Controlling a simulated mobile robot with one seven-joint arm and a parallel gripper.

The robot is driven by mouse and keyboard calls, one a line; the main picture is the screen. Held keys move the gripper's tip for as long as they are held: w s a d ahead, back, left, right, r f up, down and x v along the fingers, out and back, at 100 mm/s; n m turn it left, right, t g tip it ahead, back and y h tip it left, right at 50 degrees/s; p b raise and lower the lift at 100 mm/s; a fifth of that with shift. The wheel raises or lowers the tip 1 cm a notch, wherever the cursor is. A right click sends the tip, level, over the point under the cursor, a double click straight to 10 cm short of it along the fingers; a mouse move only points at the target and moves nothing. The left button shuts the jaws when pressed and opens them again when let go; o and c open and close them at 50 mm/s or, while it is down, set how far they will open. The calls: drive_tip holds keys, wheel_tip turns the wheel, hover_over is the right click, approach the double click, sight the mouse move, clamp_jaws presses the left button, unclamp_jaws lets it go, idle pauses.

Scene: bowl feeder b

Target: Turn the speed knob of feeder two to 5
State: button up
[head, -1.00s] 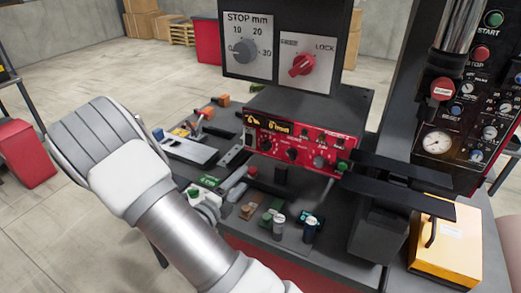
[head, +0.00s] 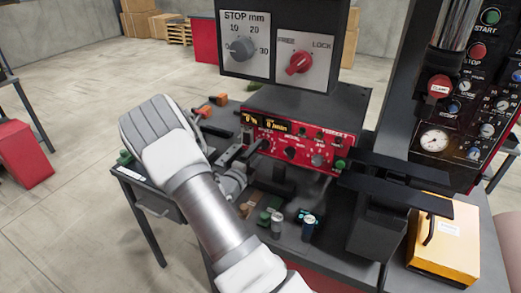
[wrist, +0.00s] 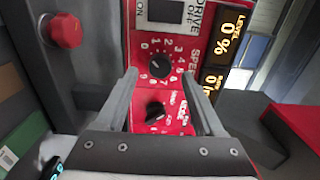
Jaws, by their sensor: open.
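The red feeder panel (head: 320,150) faces me on the bench, with amber displays at its upper left. Its small title is too blurred to read. In the wrist view the black speed knob (wrist: 160,66) sits in a ring of white numbers, beside sideways "SPEED" lettering. I cannot tell where its pointer stands. My gripper (wrist: 159,74) is open, with one finger on each side of the knob in the picture; I cannot tell whether they touch it. In the head view my gripper (head: 241,150) is at the panel's left end, partly hidden by my wrist.
A second black knob (wrist: 154,110) lies between the fingers, nearer the palm. A red button (wrist: 62,30) is at upper left. Above the panel hangs a box with a stop dial (head: 241,52) and a red lock knob (head: 299,62). Dark rails (head: 395,180) stand at right.

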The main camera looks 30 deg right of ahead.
sight(264, 145)
drive_tip(key=shift+x, duration=1.4)
clamp_jaws()
